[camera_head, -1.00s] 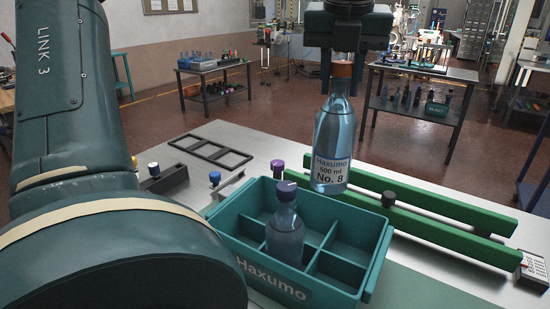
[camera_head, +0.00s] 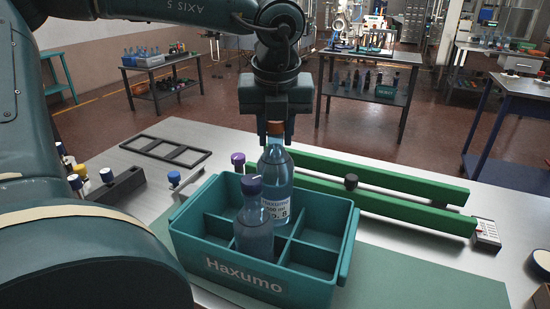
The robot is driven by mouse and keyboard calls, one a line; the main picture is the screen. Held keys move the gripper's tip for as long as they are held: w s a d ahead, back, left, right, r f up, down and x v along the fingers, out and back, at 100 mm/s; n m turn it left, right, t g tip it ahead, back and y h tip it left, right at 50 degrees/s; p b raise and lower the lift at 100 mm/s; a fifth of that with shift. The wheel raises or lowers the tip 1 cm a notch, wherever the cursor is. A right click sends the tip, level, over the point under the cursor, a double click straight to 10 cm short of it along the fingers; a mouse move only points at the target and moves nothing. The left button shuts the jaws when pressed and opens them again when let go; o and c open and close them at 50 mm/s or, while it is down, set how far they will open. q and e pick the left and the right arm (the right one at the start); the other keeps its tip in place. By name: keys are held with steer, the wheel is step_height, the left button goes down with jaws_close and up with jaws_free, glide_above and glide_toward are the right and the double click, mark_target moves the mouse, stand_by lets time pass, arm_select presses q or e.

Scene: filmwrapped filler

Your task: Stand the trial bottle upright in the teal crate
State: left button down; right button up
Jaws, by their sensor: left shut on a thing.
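The trial bottle (camera_head: 275,172), clear bluish with an orange cap and a "Haxumo" label, is upright. My left gripper (camera_head: 275,126) points down and is shut on its cap. The bottle's lower part overlaps the back-middle of the teal crate (camera_head: 243,274), behind another bottle (camera_head: 252,228) with a dark purple cap that stands in a compartment. That bottle hides part of the trial bottle, and I cannot tell whether its base touches the crate floor. The crate's other visible compartments look empty. My right gripper is out of view.
Green rails (camera_head: 375,190) with a black knob lie behind and right of the crate. A calculator-like device (camera_head: 486,234) sits at their right end. A black frame (camera_head: 165,151) and a black block with capped items (camera_head: 117,186) are at left.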

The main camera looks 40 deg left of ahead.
arm_select(q)
steer(key=shift+f, duration=2.6)
steer(key=shift+f, duration=0.2)
steer(key=c, duration=1.1)
jaws_free()
steer(key=shift+o, duration=0.2)
steer(key=shift+r, duration=0.1)
steer(key=shift+r, duration=0.25)
steer(key=v, duration=1.1)
steer(key=shift+d+r, duration=0.1)
steer(key=shift+r, duration=0.25)
steer(key=shift+s+f, duration=0.1)
